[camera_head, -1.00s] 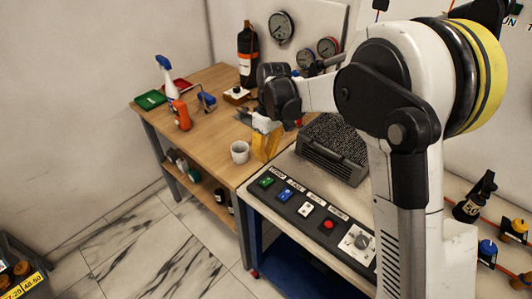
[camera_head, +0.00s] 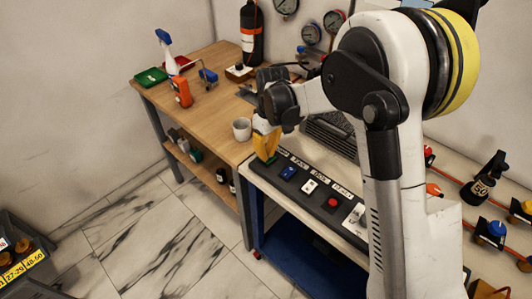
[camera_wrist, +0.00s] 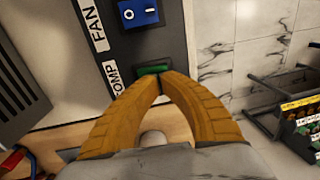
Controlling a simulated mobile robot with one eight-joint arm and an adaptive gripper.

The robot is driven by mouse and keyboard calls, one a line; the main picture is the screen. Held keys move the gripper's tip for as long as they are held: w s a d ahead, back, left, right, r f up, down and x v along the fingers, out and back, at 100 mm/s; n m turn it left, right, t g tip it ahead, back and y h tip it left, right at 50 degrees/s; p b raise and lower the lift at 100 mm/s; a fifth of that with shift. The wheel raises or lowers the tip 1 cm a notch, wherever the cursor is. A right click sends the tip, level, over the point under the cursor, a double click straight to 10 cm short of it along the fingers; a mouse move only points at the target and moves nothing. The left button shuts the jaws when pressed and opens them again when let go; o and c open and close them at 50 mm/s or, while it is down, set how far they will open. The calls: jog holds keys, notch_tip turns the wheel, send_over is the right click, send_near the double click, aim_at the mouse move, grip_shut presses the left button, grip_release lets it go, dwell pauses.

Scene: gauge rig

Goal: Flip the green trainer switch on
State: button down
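The green switch (camera_wrist: 153,69) is at the end of the dark control panel (camera_wrist: 166,45), beside a label that reads as COMP, partly hidden. In the wrist view only a strip of the switch shows; my fingertips cover the rest. My gripper (camera_wrist: 163,76) has yellow fingers that meet at the tips, with nothing between them. The tips are over the near edge of the switch; I cannot tell whether they touch it. In the head view my gripper (camera_head: 266,158) points down at the panel's left end and largely hides the green switch.
A blue switch (camera_head: 288,172) labelled FAN, a white switch (camera_head: 309,187), a red button (camera_head: 333,202) and a knob (camera_head: 356,214) follow along the panel. A white cup (camera_head: 242,129) stands on the wooden table (camera_head: 205,118) left of my gripper. A grey ribbed box is behind the panel.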

jog(key=shift+s+a+f+t+h, duration=0.15)
jog(key=shift+s+f+t+h, duration=0.05)
jog(key=shift+f+t+h, duration=0.15)
jog(key=shift+w, duration=0.1)
jog(key=shift+w+d+r, duration=0.15)
jog(key=shift+w+d, duration=0.4)
jog(key=shift+d, duration=0.05)
jog(key=shift+r, duration=0.15)
notch_tip(320, 180, up, 12)
dwell(0.4)
jog(key=shift+w+d, duration=0.1)
notch_tip(320, 180, up, 2)
jog(key=g+y+p, duration=0.1)
jog(key=p, duration=0.2)
jog(key=shift+d+r, duration=0.1)
